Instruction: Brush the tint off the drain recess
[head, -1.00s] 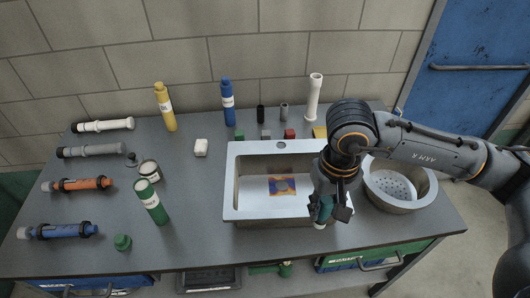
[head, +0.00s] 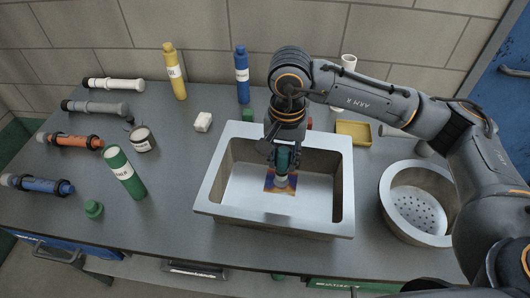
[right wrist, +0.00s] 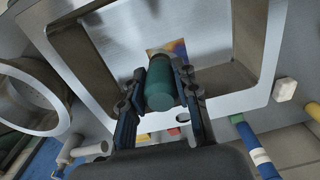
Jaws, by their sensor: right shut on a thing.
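The steel sink (head: 230,185) sits in the bench. A square orange, yellow and purple tint patch (head: 270,186) lies on its floor; it also shows in the right wrist view (right wrist: 155,54). My right gripper (head: 284,152) is over the sink, shut on a brush with a teal handle (head: 284,160), which also shows in the right wrist view (right wrist: 160,92). My left gripper is out of view.
A round perforated basin (head: 415,205) stands to the right. Yellow (head: 175,72), blue (head: 242,75) and green (head: 124,172) bottles, a white block (head: 203,122) and a yellow tray (head: 354,132) surround the sink. Several pipe-like tubes lie at the left. The sink walls rise around the gripper.

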